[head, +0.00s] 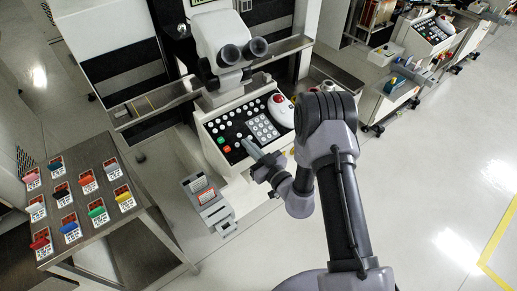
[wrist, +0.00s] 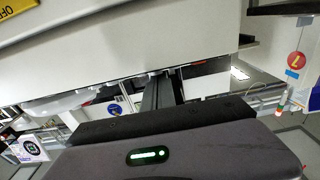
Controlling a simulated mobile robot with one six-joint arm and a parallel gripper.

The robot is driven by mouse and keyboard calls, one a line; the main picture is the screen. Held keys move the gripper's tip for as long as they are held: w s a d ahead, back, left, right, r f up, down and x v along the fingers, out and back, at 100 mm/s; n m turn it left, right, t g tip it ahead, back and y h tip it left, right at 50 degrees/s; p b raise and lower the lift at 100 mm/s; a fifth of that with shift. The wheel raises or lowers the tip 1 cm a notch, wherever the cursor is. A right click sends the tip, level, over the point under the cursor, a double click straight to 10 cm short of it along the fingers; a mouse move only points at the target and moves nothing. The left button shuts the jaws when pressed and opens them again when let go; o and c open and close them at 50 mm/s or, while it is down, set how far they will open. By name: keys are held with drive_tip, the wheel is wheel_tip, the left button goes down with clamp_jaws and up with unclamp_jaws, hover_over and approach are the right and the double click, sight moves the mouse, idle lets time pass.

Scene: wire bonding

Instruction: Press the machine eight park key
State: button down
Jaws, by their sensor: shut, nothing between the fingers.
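The bonding machine's control panel (head: 236,128) is dark in a white housing, with rows of white round keys, a grey keypad block (head: 262,127), a green key (head: 221,140) and an orange key (head: 227,149). Key labels and the machine's number are too small to read, so I cannot tell which key is park. My gripper (head: 248,143) is shut and empty, with its tip at the panel's front edge, right of the orange key. Whether it touches a key is unclear. In the wrist view my gripper (wrist: 162,92) points forward below a pale housing (wrist: 130,45).
A microscope head (head: 228,45) stands above the panel. A white trackball-like unit with a red button (head: 280,103) is at the panel's right. A grey card holder (head: 207,202) hangs below left. A table with coloured tags (head: 120,228) stands left. Another machine (head: 425,38) is back right.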

drive_tip(key=r, duration=0.1)
drive_tip(key=s+r+p, duration=0.1)
drive_tip(key=d+r+p, duration=0.1)
drive_tip(key=shift+s+r, duration=0.25)
drive_tip(key=shift+r, duration=0.15)
drive_tip(key=v, duration=0.9)
drive_tip(key=shift+p, duration=0.45)
drive_tip(key=shift+w+f, duration=0.1)
drive_tip(key=shift+f, duration=0.05)
